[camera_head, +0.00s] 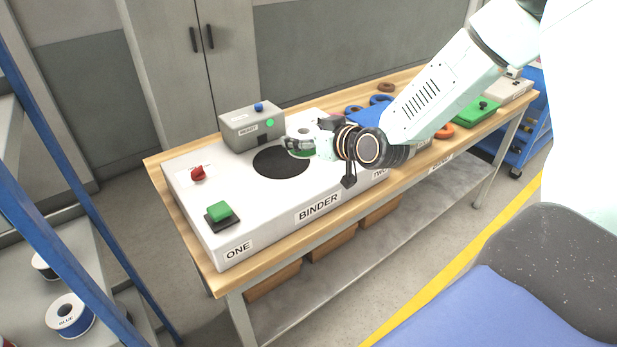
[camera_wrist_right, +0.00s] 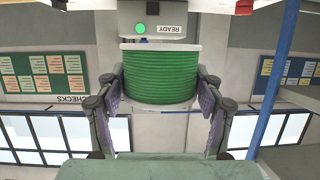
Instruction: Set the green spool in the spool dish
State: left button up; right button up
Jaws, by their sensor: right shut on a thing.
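The green spool (camera_wrist_right: 160,76), wound with green line between pale flanges, sits between the two fingers of my right gripper (camera_wrist_right: 160,104) in the right wrist view. In the head view my right gripper (camera_head: 300,144) is over the white binder panel, and the spool (camera_head: 308,152) shows only in part behind the fingers. The gripper is shut on it. A black round recess or disc (camera_head: 275,163), which may be the spool dish, lies in the panel just left of and below the gripper. I cannot tell the spool's height above the panel. My left gripper is not in view.
The binder panel (camera_head: 240,190) carries a red button (camera_head: 198,173) and a green button (camera_head: 219,210). A grey READY box (camera_head: 252,127) with a lit green lamp stands close behind the disc. Blue rings (camera_head: 381,99) and a green box (camera_head: 477,109) lie farther right on the bench.

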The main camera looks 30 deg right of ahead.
jog(key=shift+w+h, duration=0.1)
jog(key=shift+h, duration=0.2)
jog(key=b, duration=0.1)
send_over(308, 183)
jog(key=shift+m, duration=0.3)
jog(key=f, duration=0.6)
jog(key=shift+d+f, duration=0.2)
jog(key=f, duration=0.1)
jog(key=a+f+b, duration=0.1)
jog(key=shift+f, duration=0.7)
jog(key=shift+d+f, duration=0.3)
jog(key=shift+d, duration=0.1)
jog(key=shift+a+f, duration=0.1)
jog(key=shift+a, duration=0.1)
jog(key=o, duration=1.1)
jog(key=shift+a, duration=0.2)
jog(key=o, duration=0.3)
jog(key=shift+d+f, duration=0.1)
jog(key=shift+d, duration=0.2)
